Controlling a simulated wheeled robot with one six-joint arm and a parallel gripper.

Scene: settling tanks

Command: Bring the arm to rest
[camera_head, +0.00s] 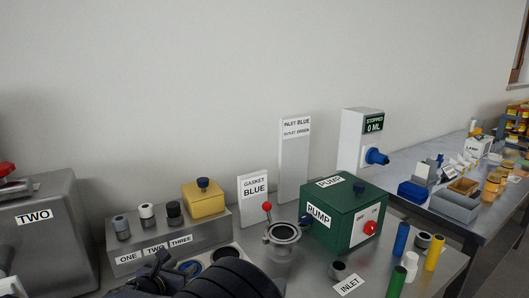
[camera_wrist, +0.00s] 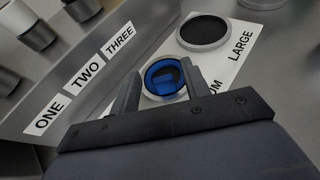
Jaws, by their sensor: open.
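My gripper (camera_wrist: 160,78) is open in the wrist view. Its two fingers stand on either side of a blue disc (camera_wrist: 165,84) in a pale ring on a white labelled plate (camera_wrist: 222,62). I see nothing held between the fingers. Whether they touch the disc or stand above it, I cannot tell. In the head view my dark arm (camera_head: 225,281) shows at the bottom edge, low over the front of the bench. It hides part of the bench and the labelled plate there.
A stepped metal block (camera_head: 180,237) marked ONE, TWO, THREE bears small cylinders and a yellow box (camera_head: 206,201). The steel TWO tank (camera_head: 45,240) is left. A red-knobbed fitting (camera_head: 283,235) and green PUMP box (camera_head: 340,217) stand right, with coloured cylinders (camera_head: 401,239) beyond.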

